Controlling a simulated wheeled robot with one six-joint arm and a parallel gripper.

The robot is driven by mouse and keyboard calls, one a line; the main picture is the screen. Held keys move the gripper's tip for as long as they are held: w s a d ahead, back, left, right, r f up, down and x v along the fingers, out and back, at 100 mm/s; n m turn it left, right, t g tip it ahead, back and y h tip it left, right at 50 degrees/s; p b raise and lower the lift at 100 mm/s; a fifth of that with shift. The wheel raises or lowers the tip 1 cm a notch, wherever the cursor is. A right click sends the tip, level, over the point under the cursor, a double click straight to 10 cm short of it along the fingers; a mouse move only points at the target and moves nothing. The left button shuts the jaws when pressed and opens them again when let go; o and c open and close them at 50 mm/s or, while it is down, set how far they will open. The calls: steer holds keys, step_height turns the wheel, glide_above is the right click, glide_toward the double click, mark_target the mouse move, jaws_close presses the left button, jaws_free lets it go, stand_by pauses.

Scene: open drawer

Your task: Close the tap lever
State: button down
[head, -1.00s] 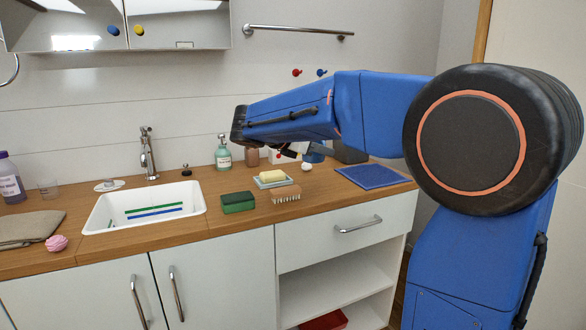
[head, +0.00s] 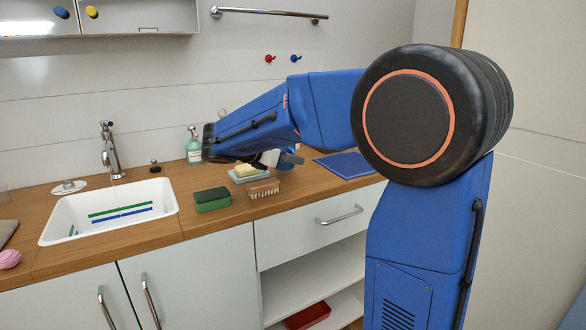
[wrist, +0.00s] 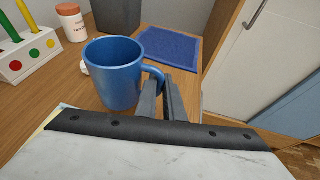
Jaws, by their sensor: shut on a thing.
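The chrome tap (head: 110,152) stands behind the white sink (head: 60,225) at the left of the head view, with a small lever on top. A faint thin line shows below its spout; I cannot tell clearly whether it is water. My gripper (wrist: 163,88) is far to the right of the tap, over the counter. In the wrist view its two grey fingers are shut on the handle of a blue mug (wrist: 112,75), at the mug's right side. The mug looks upright. In the head view my arm and gripper hide most of it.
A green sponge (head: 212,200), a wooden brush (head: 263,188), a yellow soap bar (head: 246,170) and a soap bottle (head: 194,148) stand between sink and gripper. A blue mat (wrist: 172,50), white-and-orange jar (wrist: 72,22) and toothbrush holder (wrist: 18,52) are near the mug. A drawer handle (head: 340,216) is below.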

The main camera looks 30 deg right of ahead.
steer(key=shift+f, duration=1.4)
steer(key=c, duration=1.9)
jaws_free()
steer(key=shift+o, duration=0.2)
steer(key=v, duration=1.2)
